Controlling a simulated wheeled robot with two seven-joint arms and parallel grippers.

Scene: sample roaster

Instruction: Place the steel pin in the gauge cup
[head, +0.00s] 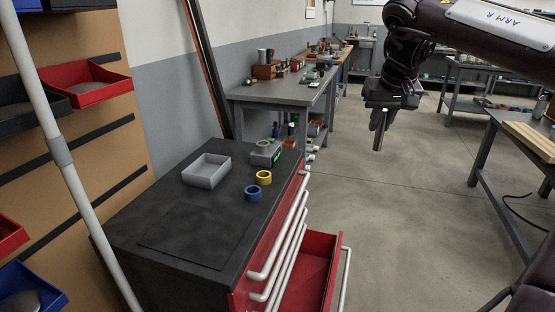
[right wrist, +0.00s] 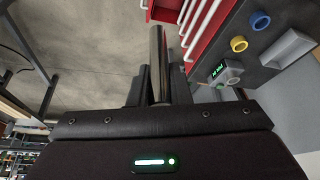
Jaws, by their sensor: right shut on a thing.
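The steel pin (right wrist: 157,50) is a slim grey cylinder held between the fingers of my right gripper (right wrist: 162,80) in the right wrist view. In the head view my right gripper (head: 380,115) is high over the open floor, right of the cabinet, with the pin (head: 378,138) pointing down. The gauge (head: 270,157), a grey block with a green display, stands at the back right of the cabinet top with the small round gauge cup (head: 262,145) on it. The gauge also shows in the right wrist view (right wrist: 230,77). The cup's inside is too small to make out. My left gripper is out of view.
On the black cabinet top (head: 165,235) are a grey tray (head: 206,172), a yellow ring (head: 264,178) and a blue ring (head: 253,193). A red drawer (head: 312,270) stands open at the cabinet's right front. A workbench (head: 280,92) is behind. The floor under my right gripper is clear.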

